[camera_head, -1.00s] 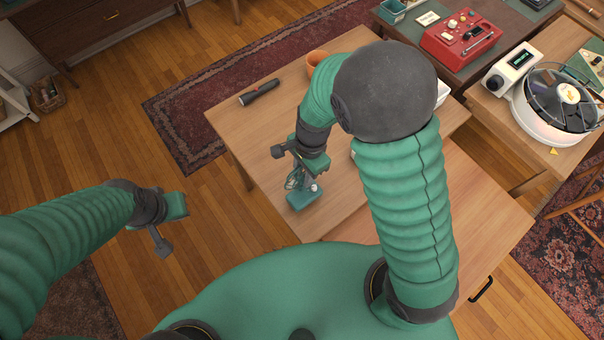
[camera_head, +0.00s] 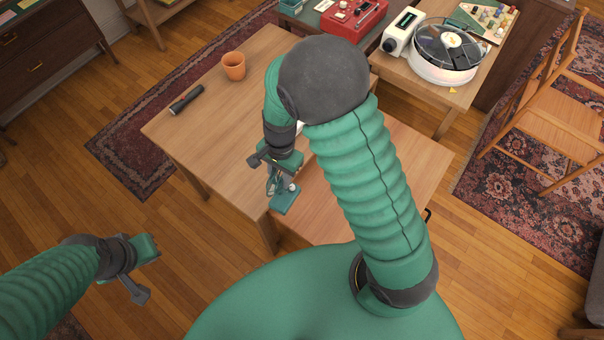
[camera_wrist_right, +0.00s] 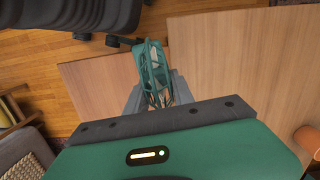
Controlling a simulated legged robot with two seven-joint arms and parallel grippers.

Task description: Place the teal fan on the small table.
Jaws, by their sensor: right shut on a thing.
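My right gripper (camera_head: 277,168) is shut on the teal fan (camera_head: 285,198), whose teal base hangs below the fingers. In the head view the fan overlaps the near edge of a wooden table (camera_head: 225,130), beside a second wooden top (camera_head: 420,160) with a dark handle. I cannot tell which is the small table, or whether the fan touches either. In the right wrist view the fan's teal frame (camera_wrist_right: 152,72) sits between the fingers, over the area where two wooden tops meet. My left gripper (camera_head: 142,268) is empty over the floor at left; its opening is unclear.
Behind are a red device (camera_head: 352,18) and a white turntable-like device (camera_head: 446,52). A wooden chair (camera_head: 560,120) stands at right.

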